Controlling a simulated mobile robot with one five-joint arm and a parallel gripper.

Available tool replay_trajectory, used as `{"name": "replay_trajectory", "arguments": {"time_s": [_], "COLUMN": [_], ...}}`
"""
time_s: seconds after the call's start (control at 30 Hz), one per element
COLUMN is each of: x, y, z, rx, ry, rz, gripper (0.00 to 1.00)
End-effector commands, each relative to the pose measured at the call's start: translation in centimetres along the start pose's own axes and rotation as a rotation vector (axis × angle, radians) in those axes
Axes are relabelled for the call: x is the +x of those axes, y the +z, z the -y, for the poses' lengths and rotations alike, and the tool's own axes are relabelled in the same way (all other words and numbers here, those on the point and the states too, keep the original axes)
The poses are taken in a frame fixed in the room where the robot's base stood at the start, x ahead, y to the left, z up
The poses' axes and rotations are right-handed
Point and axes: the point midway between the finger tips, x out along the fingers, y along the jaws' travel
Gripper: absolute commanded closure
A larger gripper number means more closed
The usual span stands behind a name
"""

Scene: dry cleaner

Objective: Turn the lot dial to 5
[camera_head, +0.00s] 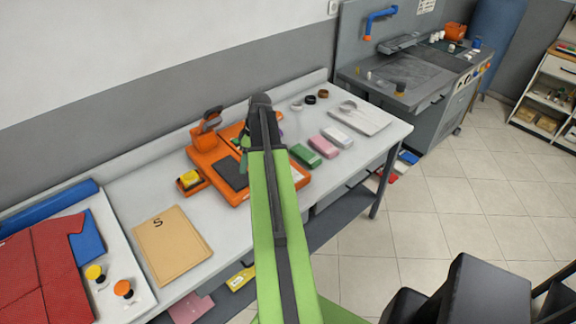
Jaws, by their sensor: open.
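An orange machine (206,158) with a dark flat plate and an upright orange and black part at its back left stands on the white bench. No lot dial or numbers can be made out on it; my arm covers its middle and right side. My green and black arm reaches over the machine from the front. My gripper (244,143) is open at the arm's far end, over the back of the machine, and is mostly hidden by the arm. Whether it touches anything cannot be told.
A tan folder marked S (172,245) and red cloth (40,265) lie at left. A grey sink unit (410,75) stands behind. Tiled floor is open at right.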

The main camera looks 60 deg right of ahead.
Motion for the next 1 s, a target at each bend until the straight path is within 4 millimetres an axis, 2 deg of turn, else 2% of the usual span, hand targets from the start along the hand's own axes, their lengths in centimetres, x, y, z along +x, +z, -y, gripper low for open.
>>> {"name": "replay_trajectory", "arguments": {"time_s": [0.03, 0.1, 0.2, 0.33, 0.43, 0.67, 0.87, 1.0], "x": [-3.1, -5.7, -8.5, -10.2, -10.5, -9.4, -6.0, -2.8], "y": [3.6, 8.3, 13.8, 17.8, 18.6, 18.6, 18.3, 17.9], "z": [-3.4, -6.5, -9.2, -10.6, -10.8, -10.8, -11.1, -11.3], "rx": [-0.013, -0.057, -0.11, -0.151, -0.163, -0.164, -0.162, -0.163], "ry": [0.012, 0.03, 0.059, 0.084, 0.09, 0.09, 0.09, 0.089], "rz": [-0.031, -0.072, -0.113, -0.139, -0.145, -0.144, -0.143, -0.143], "gripper": [0.42, 0.42, 0.42, 0.42, 0.42, 0.42, 0.42, 0.42]}}
